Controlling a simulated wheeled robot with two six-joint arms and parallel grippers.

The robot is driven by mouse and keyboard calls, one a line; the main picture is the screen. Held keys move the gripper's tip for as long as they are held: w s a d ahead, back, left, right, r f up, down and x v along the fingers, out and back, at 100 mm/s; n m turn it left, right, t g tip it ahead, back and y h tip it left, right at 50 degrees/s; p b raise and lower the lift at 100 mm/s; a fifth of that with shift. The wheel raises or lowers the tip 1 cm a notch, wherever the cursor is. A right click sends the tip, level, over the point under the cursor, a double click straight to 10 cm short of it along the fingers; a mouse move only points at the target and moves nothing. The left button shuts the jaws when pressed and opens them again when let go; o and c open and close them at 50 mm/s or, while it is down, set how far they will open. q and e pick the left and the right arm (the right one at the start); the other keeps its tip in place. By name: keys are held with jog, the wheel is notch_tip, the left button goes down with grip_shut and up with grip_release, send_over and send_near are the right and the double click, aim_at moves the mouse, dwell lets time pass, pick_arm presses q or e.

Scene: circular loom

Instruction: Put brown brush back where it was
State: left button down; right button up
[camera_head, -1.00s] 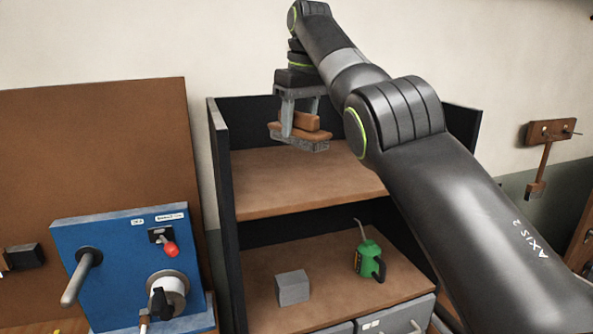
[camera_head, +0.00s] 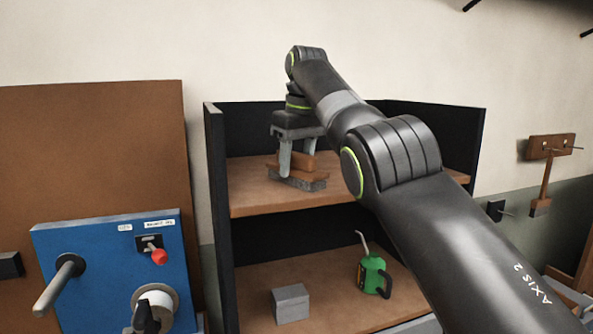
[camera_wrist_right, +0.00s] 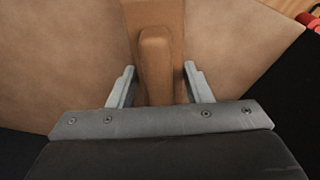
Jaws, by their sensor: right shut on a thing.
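The brown brush (camera_head: 290,174) has a brown wooden body and a grey bristle underside. My right gripper (camera_head: 298,160) points down and is shut on the brush's raised handle. The brush is level, at the upper shelf (camera_head: 250,196) of a dark-sided cabinet, near its left part. I cannot tell whether the bristles touch the board. In the right wrist view the brown handle (camera_wrist_right: 157,62) lies between the two fingers of the gripper (camera_wrist_right: 157,85). My left gripper is out of view.
The lower shelf (camera_head: 255,285) holds a grey block (camera_head: 291,305) and a green oil can (camera_head: 373,276). The cabinet's black left wall (camera_head: 216,180) stands close to the gripper. A blue control panel (camera_head: 110,270) is at the left.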

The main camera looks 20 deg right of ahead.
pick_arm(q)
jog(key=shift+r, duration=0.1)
pick_arm(e)
jog(key=shift+r, duration=0.1)
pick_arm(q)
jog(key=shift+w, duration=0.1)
pick_arm(e)
jog(key=shift+s, duration=0.1)
jog(key=shift+f, duration=0.2)
jog(key=o, duration=0.7)
jog(key=shift+c, duration=0.2)
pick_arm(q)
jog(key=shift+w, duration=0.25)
pick_arm(e)
jog(key=o, duration=0.3)
jog(key=shift+r, duration=0.2)
pick_arm(q)
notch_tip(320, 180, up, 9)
jog(key=p, duration=0.8)
jog(key=shift+p, duration=0.4)
pick_arm(e)
notch_tip(320, 180, up, 12)
jog(key=s, duration=0.1)
jog(key=shift+s+d, duration=0.35)
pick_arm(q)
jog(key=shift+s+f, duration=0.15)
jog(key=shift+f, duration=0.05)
pick_arm(e)
jog(key=shift+f, duration=0.1)
